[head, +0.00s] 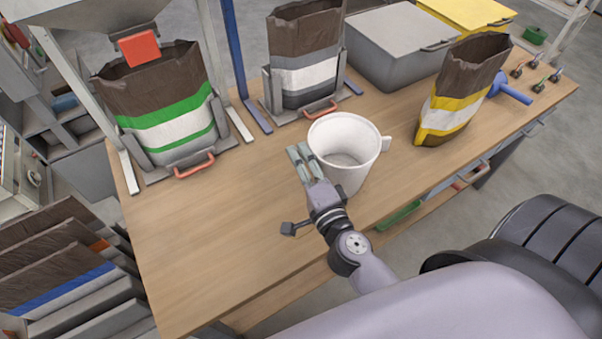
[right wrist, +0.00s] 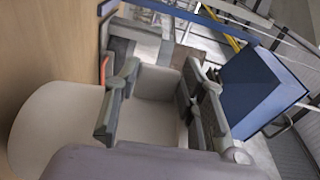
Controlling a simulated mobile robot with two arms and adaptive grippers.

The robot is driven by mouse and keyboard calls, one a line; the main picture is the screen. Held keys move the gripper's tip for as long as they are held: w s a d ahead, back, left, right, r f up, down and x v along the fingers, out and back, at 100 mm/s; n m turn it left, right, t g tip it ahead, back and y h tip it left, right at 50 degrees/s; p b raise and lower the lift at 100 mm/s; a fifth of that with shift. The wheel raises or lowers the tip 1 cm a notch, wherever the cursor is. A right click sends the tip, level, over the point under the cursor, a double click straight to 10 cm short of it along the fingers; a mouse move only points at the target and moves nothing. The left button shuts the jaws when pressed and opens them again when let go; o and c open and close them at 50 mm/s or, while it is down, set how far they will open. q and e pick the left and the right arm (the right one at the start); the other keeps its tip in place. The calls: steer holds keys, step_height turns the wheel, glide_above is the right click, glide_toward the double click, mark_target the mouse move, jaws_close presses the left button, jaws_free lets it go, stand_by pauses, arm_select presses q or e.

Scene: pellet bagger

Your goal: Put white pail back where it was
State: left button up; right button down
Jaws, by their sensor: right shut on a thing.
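The white pail (head: 352,172) is upright over the front middle of the wooden table. Its open mouth faces up, and a pale grey-white surface shows inside. A small white lug sticks out on its right side. My right gripper (head: 302,158) is at the pail's left side, shut on it. In the right wrist view, the white pail (right wrist: 50,130) shows beside and between the fingers of the right gripper (right wrist: 160,105). I cannot tell whether the pail's base touches the table. My left gripper is not in view.
On the table (head: 210,240) stand a green-striped bag (head: 165,110) under a spout, a grey-striped bag (head: 305,60), a yellow-striped bag (head: 455,95) and a grey lidded bin (head: 400,45). A blue scoop (head: 512,93) lies at right. The table's front left is clear.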

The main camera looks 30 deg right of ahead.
arm_select(q)
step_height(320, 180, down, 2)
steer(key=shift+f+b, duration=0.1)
steer(key=shift+b, duration=0.55)
arm_select(e)
step_height(320, 180, down, 3)
steer(key=shift+r, duration=0.15)
steer(key=c, duration=1)
jaws_free()
steer(key=shift+f, duration=0.2)
steer(key=shift+c, duration=0.2)
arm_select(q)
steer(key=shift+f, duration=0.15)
